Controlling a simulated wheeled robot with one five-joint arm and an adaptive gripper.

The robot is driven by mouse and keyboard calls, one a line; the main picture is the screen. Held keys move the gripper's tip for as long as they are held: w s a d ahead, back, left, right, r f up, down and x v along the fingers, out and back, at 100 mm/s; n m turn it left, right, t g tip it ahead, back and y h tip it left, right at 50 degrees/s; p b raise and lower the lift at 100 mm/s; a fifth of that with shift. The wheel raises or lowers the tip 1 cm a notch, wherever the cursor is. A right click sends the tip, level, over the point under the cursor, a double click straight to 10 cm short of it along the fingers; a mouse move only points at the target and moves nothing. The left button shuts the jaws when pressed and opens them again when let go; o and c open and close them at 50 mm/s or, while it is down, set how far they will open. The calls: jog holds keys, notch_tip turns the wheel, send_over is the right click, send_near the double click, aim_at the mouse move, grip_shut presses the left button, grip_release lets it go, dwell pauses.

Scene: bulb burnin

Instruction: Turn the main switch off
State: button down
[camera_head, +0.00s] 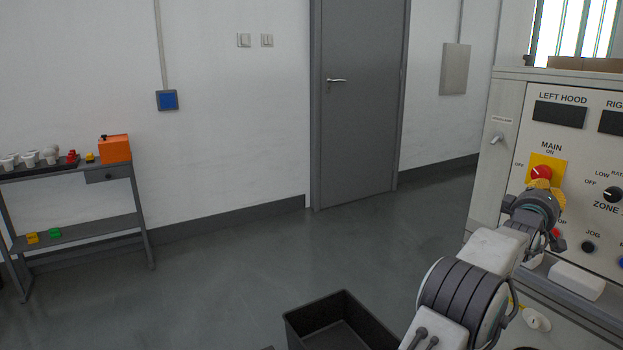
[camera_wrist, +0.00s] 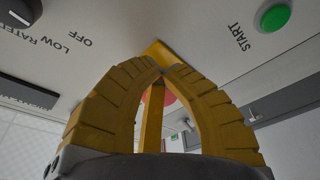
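The main switch is a red knob (camera_head: 541,172) on a yellow plate (camera_head: 557,162) on the control panel, under the label MAIN, with ON above and OFF to the left. Which way the knob points is too small to tell. My gripper (camera_head: 541,185) is at the knob's lower edge and hides part of it. In the wrist view my yellow fingers (camera_wrist: 163,71) arch together with their tips meeting or nearly so. Part of the red knob (camera_wrist: 171,98) shows behind them, and a corner of the yellow plate (camera_wrist: 158,50) above. I see no clear grip on the knob; contact is unclear.
A zone knob (camera_head: 613,194) sits right of the switch. A green START button (camera_wrist: 275,18) and a black jog button (camera_head: 588,247) are close by. A black bin (camera_head: 312,309) stands on the floor.

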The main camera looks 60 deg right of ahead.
jog(key=shift+s+d+r, duration=0.1)
jog(key=shift+d, duration=0.05)
jog(key=shift+w+d+r, duration=0.2)
jog(key=shift+w+r, duration=0.15)
jog(key=shift+w, duration=0.1)
dwell(1.2)
jog(key=shift+s+a+r+b, duration=0.1)
jog(key=shift+s+r+b, duration=0.15)
jog(key=shift+b, duration=0.2)
dwell(0.7)
